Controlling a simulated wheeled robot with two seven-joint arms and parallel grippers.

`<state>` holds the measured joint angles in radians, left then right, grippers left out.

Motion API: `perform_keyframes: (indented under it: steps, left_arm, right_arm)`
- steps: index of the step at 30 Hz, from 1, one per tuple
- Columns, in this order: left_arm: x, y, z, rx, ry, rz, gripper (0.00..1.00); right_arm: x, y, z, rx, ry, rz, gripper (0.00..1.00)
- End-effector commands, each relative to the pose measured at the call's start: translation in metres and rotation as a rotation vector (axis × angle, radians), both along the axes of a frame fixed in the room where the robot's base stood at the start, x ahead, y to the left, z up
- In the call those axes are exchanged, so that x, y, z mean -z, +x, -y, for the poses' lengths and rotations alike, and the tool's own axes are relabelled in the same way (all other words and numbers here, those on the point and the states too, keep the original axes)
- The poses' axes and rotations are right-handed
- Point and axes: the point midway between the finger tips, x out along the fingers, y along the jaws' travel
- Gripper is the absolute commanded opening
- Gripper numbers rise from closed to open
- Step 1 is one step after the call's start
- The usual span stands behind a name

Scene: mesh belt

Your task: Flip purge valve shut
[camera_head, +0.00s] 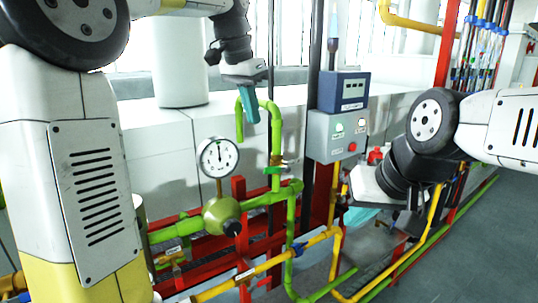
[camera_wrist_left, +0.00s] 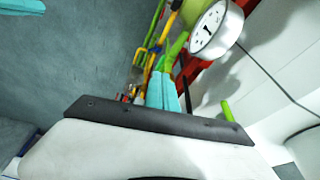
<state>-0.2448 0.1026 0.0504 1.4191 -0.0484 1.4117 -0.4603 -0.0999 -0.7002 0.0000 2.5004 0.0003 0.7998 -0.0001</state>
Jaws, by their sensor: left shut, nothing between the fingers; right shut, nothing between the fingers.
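No label lets me tell which valve is the purge valve. A small valve with a green lever (camera_head: 276,169) sits on the upright green pipe (camera_head: 276,140), right of the round gauge. Its exact lever angle is too small to tell. My left gripper (camera_head: 250,105) points down with its teal fingers shut, above and left of that valve, by the hooked top of the green pipe. Its fingers also show in the left wrist view (camera_wrist_left: 162,90), with nothing between them. My right gripper (camera_head: 360,217) is shut, low and right of the pipes, partly hidden by its own wrist.
A white gauge (camera_head: 218,157) stands above a round green body (camera_head: 222,216). Grey and blue control boxes (camera_head: 337,135) hang behind, between the arms. Yellow pipes (camera_head: 265,266) and a red frame (camera_head: 238,190) crowd the lower middle. Grey floor (camera_head: 485,240) is open at right.

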Motion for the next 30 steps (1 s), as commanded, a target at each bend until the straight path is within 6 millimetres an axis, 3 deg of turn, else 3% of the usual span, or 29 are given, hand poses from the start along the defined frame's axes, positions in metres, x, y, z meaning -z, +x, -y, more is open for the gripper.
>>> perform_keyframes:
  steps: [1,6,14,30]
  left_arm:
    - [0.0,0.017,0.012,0.048,0.013,-0.016,0.0]
    - [-0.002,0.046,0.034,0.164,0.044,-0.053,0.0]
    - [0.006,0.055,0.043,0.207,0.054,-0.068,0.0]
    - [0.108,0.063,0.055,0.203,0.053,-0.068,0.0]
  right_arm:
    - [0.0,0.0,0.0,0.0,0.0,0.0,0.0]
    - [0.0,0.0,0.0,0.0,0.0,0.0,0.0]
    - [0.0,0.0,0.0,0.0,0.0,0.0,0.0]
    - [0.0,0.0,0.0,0.0,0.0,0.0,0.0]
